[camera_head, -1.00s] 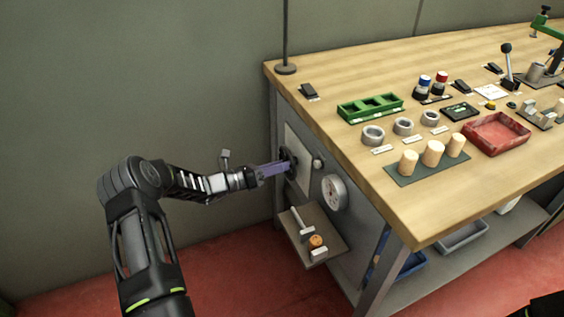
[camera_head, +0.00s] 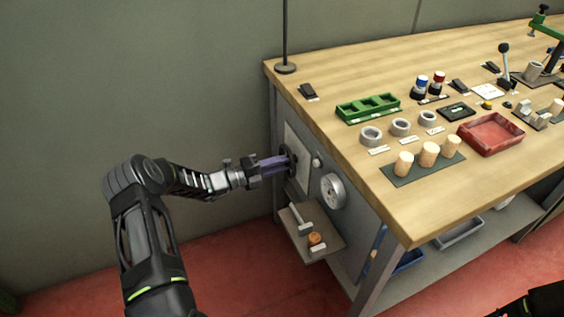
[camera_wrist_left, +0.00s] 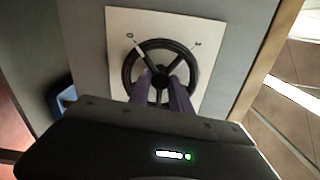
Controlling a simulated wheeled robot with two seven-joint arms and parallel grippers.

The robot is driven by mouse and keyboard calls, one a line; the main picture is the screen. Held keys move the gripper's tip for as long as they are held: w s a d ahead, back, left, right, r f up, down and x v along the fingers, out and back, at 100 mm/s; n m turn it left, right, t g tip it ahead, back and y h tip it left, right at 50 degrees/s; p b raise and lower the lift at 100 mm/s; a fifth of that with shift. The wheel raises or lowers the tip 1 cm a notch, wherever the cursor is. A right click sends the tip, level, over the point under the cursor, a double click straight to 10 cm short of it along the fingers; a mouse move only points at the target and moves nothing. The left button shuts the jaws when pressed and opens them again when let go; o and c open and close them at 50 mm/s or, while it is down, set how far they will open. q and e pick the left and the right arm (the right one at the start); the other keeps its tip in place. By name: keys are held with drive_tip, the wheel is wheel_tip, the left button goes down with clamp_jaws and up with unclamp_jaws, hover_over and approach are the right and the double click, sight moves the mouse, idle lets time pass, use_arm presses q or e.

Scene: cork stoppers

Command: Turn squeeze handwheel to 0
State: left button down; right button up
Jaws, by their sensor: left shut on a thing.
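The squeeze handwheel (camera_head: 292,153) is a black spoked wheel on a pale plate on the bench's end panel. In the left wrist view the wheel (camera_wrist_left: 160,43) faces me, with a small mark like a 0 (camera_wrist_left: 130,36) at its upper left and another small mark (camera_wrist_left: 198,43) at its upper right. My left gripper (camera_head: 285,162) reaches in from the left, its purple fingers at the wheel. In the left wrist view the fingers (camera_wrist_left: 160,84) are shut on it near the hub, hiding its lower part. My right gripper is out of view.
A round white dial (camera_head: 333,191) and a small knob (camera_head: 316,162) sit right of the wheel. A small shelf (camera_head: 328,248) with an orange item (camera_head: 314,239) juts out below. The wooden bench top (camera_head: 330,115) overhangs above. The floor at left is clear.

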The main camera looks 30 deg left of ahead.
use_arm(q)
drive_tip(key=shift+f+n, duration=0.1)
drive_tip(key=shift+n, duration=0.5)
drive_tip(key=c, duration=1.5)
unclamp_jaws()
drive_tip(key=shift+o, duration=0.2)
drive_tip(key=shift+s+a, duration=0.1)
drive_tip(key=v, duration=0.7)
drive_tip(key=shift+s, duration=0.3)
drive_tip(key=shift+a, duration=0.15)
